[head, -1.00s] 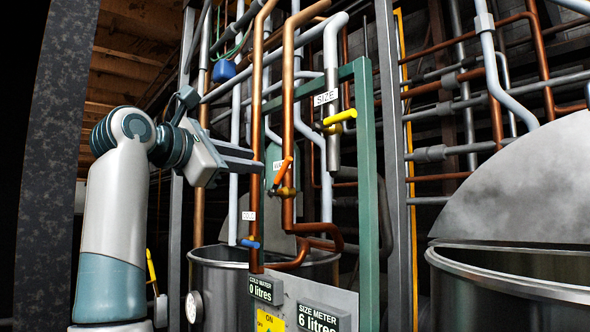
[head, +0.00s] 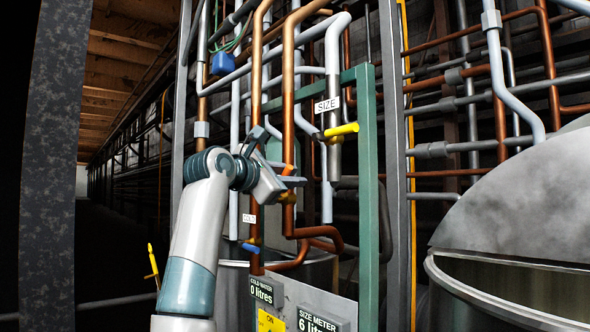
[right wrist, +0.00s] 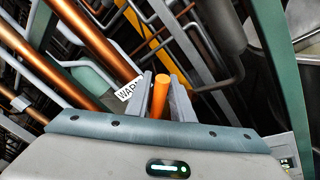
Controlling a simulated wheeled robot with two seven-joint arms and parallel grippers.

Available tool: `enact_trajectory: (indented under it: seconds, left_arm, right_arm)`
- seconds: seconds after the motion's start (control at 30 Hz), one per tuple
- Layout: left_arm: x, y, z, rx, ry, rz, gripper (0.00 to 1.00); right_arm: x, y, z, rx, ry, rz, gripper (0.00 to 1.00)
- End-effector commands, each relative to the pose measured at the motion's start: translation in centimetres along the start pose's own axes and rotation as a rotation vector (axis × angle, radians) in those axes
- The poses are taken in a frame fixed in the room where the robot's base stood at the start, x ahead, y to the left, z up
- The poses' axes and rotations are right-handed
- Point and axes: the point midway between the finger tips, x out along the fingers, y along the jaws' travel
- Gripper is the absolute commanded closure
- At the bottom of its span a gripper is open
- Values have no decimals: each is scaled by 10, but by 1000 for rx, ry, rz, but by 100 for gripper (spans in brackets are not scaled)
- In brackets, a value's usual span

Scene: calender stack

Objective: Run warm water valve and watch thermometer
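The orange handle of the warm water valve (right wrist: 159,98) stands between the two fingers of my right gripper (right wrist: 167,90) in the right wrist view, below a white label that reads WARM (right wrist: 127,90). The fingers are apart around the handle, with a small gap showing on its right side. In the head view, my right gripper (head: 287,181) reaches in front of the copper pipes and covers much of the handle (head: 288,170). The thermometer dial is not visible now; my arm stands where it showed earlier. My left gripper is not in view.
A blue handle (head: 251,248) is below the COLD label (head: 249,218). The cold meter (head: 262,290) reads 0 litres and the size meter (head: 322,320) 6 litres. A metal vat (head: 500,295) stands right.

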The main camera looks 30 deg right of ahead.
Motion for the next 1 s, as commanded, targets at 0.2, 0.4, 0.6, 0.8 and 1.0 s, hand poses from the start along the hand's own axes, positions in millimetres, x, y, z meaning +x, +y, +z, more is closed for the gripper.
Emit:
enact_trajectory:
  seconds: [0.2, 0.4, 0.6, 0.8, 1.0]
  left_arm:
    - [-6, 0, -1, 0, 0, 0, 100]
    - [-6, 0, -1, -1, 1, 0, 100]
    - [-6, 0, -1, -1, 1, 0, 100]
    - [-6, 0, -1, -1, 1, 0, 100]
    - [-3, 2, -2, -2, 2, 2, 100]
  right_arm:
    - [13, 0, 1, 0, -1, 0, 79]
    - [14, 0, 0, 1, 0, 1, 79]
    - [14, 0, 0, 1, 0, 1, 100]
    - [14, 0, 0, 1, 0, 0, 100]
    - [21, -4, 1, 18, -3, 2, 100]
